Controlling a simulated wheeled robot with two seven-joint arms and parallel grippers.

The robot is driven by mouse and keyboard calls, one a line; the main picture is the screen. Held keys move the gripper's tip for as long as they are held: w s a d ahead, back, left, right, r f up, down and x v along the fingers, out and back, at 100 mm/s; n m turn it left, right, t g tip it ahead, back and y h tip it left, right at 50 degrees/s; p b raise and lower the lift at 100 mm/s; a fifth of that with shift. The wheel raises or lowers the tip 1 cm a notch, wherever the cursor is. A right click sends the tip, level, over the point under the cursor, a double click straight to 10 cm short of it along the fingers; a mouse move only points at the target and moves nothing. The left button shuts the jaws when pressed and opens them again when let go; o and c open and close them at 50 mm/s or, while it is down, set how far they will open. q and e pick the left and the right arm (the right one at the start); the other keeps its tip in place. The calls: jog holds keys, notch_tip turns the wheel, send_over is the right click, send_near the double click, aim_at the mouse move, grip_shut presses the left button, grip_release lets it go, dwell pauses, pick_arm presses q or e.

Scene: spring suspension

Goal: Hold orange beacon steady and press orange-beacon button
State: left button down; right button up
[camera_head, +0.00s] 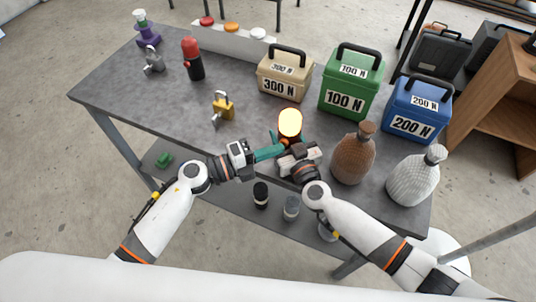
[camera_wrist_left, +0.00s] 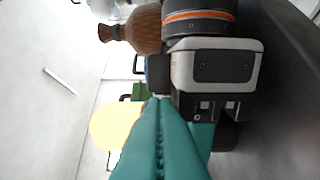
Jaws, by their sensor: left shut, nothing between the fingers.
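The orange beacon (camera_head: 290,123) glows bright yellow-orange near the table's front edge; its lower part is hidden by my grippers. It also glows in the left wrist view (camera_wrist_left: 113,127). My left gripper (camera_head: 278,150) is shut and empty, its teal fingers reaching to the beacon's lower left side. The fingers run together in the left wrist view (camera_wrist_left: 158,110). My right gripper (camera_head: 297,158) is at the beacon's base, on its front right. Its fingers are mostly hidden, so I cannot tell whether they grip the beacon.
A red beacon (camera_head: 193,58), yellow padlock (camera_head: 223,106) and grey padlock (camera_head: 154,60) stand on the table's left. Weight boxes (camera_head: 284,75) line the back. A brown flask (camera_head: 353,153) and white flask (camera_head: 415,176) are close on the right. The table's left front is clear.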

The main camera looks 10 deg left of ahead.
pick_arm(q)
jog(key=shift+w+d, duration=0.25)
jog(key=shift+w, duration=0.7)
pick_arm(e)
jog(key=shift+s+a, duration=0.1)
pick_arm(q)
jog(key=shift+w, duration=0.1)
pick_arm(e)
jog(key=shift+s+a, duration=0.1)
jog(key=shift+a, duration=0.15)
pick_arm(q)
jog(key=shift+a, duration=0.1)
pick_arm(e)
jog(key=shift+s, duration=0.1)
pick_arm(q)
jog(key=v, duration=1.2)
jog(key=shift+s, duration=0.3)
pick_arm(e)
jog(key=shift+w+d, duration=0.25)
jog(key=shift+d, duration=0.05)
pick_arm(q)
jog(key=s, duration=0.2)
jog(key=s+g, duration=0.1)
jog(key=shift+s+a+m+h, duration=0.25)
jog(key=shift+a+m+h, duration=0.05)
jog(key=shift+a+m, duration=0.1)
